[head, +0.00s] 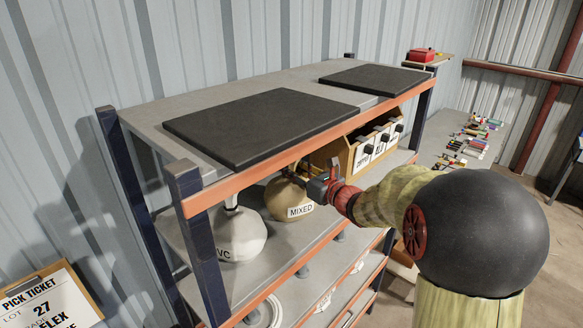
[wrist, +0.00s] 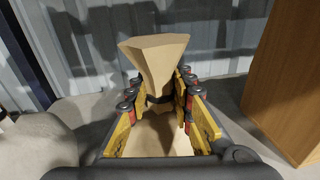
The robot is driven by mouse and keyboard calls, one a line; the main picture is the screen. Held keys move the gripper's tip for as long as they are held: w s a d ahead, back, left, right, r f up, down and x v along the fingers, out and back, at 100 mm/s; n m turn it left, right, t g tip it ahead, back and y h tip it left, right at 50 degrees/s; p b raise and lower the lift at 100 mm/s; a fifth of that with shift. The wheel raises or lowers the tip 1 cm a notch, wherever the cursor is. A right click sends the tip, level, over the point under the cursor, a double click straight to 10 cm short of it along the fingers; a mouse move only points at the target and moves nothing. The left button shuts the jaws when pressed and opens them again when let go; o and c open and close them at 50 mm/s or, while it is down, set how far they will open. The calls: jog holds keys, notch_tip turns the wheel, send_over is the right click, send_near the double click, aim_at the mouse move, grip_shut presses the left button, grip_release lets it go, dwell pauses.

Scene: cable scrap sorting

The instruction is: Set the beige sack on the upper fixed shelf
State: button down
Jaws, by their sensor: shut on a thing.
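The beige sack (head: 285,203), labelled MIXED, is upright inside the rack on the level just below the top. My gripper (head: 303,177) reaches in from the right, under the orange top beam, and is shut on the sack's tied neck. In the wrist view the flared beige top of the sack (wrist: 157,55) stands up between the yellow fingers (wrist: 160,112). The sack's base is at the grey shelf (head: 290,242); I cannot tell whether it bears on it or hangs just above.
A white sack (head: 240,236) stands close on the left. A wooden bin box (head: 362,152) with labels is on the right. Two black mats (head: 262,125) lie on the rack's top. A dark blue post (head: 197,240) marks the near left corner.

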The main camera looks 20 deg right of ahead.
jog(key=c, duration=1.6)
grip_release()
jog(key=shift+f, duration=0.1)
jog(key=shift+o, duration=0.2)
